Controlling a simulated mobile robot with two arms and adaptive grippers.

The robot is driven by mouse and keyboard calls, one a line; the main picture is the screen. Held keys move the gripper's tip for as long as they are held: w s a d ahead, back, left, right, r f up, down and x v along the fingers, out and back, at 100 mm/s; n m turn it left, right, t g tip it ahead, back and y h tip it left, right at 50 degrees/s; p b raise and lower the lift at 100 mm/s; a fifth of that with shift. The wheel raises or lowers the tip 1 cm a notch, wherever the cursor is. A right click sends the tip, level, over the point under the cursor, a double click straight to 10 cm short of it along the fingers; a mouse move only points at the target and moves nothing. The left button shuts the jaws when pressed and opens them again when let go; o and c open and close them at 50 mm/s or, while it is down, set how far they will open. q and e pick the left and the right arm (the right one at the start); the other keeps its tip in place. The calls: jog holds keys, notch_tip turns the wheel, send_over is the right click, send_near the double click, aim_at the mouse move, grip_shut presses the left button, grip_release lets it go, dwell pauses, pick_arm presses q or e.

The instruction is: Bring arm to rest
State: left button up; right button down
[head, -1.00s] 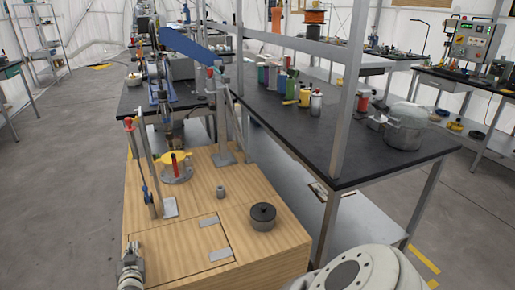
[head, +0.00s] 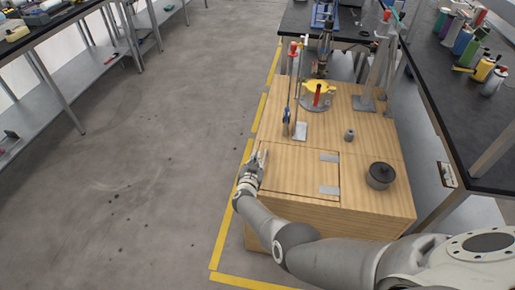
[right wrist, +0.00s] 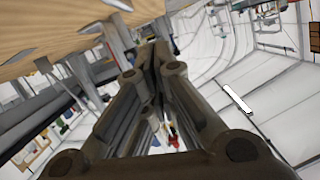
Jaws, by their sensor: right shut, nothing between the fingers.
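My right arm comes in from the lower right in the head view and crosses in front of the wooden-topped bench (head: 370,215). My right gripper (head: 262,158) is at the bench's left edge, beside the hinged lid panel (head: 300,172). It is shut and empty. In the right wrist view its fingers (right wrist: 155,62) lie close together, with no object between them. I cannot tell whether the gripper touches the bench. My left gripper is not in view.
On the bench stand a yellow-topped fixture (head: 319,92), a small grey cylinder (head: 349,135), a dark round pot (head: 380,176) and upright rods (head: 292,95). A black-topped table (head: 450,110) is at the right. Grey floor (head: 150,170) is clear at the left.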

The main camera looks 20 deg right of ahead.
jog(key=s+a+f+n+g+y+p, duration=0.1)
jog(key=s+a+f+n+g+y, duration=0.2)
jog(key=s+f, duration=0.8)
jog(key=s+a+f+n+g+y+p, duration=0.1)
jog(key=s+a+f+n+y, duration=0.25)
jog(key=s+f, duration=0.85)
jog(key=s+d+f+n+g, duration=0.1)
jog(key=s+f+g, duration=0.1)
jog(key=s, duration=1)
jog(key=s+d+f+n+g+y, duration=0.1)
jog(key=s+d+f+n+g, duration=0.1)
jog(key=s, duration=1)
jog(key=s+d+f+n+g, duration=0.1)
jog(key=s+f+g, duration=0.2)
jog(key=s, duration=1)
jog(key=shift+d+f+g, duration=0.15)
jog(key=shift+f+g, duration=0.05)
jog(key=shift+g, duration=0.3)
